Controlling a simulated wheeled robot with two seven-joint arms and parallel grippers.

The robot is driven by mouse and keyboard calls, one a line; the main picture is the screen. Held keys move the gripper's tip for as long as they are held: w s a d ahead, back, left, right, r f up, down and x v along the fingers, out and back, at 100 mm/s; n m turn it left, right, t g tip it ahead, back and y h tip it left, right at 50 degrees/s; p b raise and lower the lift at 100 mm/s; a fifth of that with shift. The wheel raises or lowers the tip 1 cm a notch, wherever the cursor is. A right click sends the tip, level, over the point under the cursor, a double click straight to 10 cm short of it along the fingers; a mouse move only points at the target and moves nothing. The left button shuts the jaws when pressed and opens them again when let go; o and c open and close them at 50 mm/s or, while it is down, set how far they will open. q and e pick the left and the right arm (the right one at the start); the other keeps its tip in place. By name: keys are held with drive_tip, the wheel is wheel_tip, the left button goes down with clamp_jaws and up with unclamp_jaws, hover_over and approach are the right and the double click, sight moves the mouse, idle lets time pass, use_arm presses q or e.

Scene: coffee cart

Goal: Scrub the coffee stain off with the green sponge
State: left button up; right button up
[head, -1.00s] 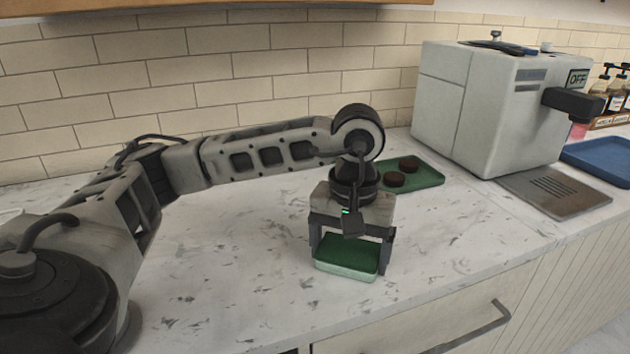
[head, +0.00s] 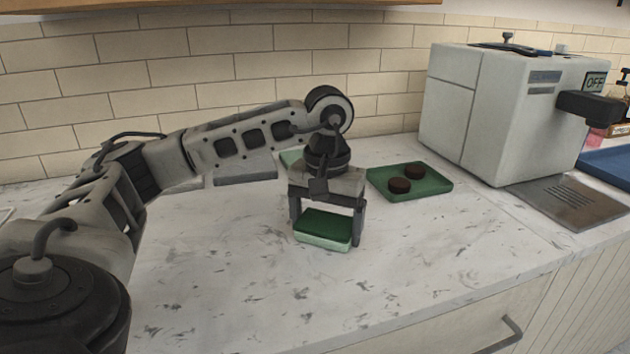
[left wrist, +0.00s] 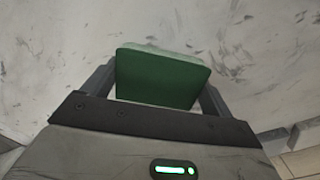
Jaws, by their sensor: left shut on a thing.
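The green sponge (head: 324,228) has a dark green top and a pale green lower layer. My left gripper (head: 326,226) points down over the counter and is shut on the sponge, one finger at each end. In the left wrist view the sponge (left wrist: 160,78) sits between the two fingers. I cannot tell whether its underside touches the counter. The marble counter (head: 230,290) has grey veins and flecks. I cannot make out a distinct coffee stain; the sponge and arm hide part of the surface. My right gripper is not in view.
A green tray (head: 436,190) with two dark round pieces (head: 400,185) lies right of the gripper. A white coffee machine (head: 470,110) stands at the right, with a metal drip plate (head: 570,200) before it. Grey flat items (head: 245,168) lie behind my arm. The front counter is clear.

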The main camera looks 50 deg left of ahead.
use_arm(q)
drive_tip(key=shift+w+a+r, duration=0.1)
drive_tip(key=shift+a+r, duration=0.1)
drive_tip(key=shift+a, duration=0.2)
wheel_tip(320, 180, up, 3)
drive_tip(key=shift+d+r+p, duration=0.1)
drive_tip(key=shift+r+p, duration=0.1)
drive_tip(key=shift+p, duration=0.95)
drive_tip(key=shift+r+p, duration=0.6)
drive_tip(key=shift+r, duration=0.1)
drive_tip(key=shift+r+p, duration=0.55)
drive_tip(key=shift+r, duration=0.2)
drive_tip(key=shift+r+p, duration=0.5)
drive_tip(key=shift+r, duration=0.25)
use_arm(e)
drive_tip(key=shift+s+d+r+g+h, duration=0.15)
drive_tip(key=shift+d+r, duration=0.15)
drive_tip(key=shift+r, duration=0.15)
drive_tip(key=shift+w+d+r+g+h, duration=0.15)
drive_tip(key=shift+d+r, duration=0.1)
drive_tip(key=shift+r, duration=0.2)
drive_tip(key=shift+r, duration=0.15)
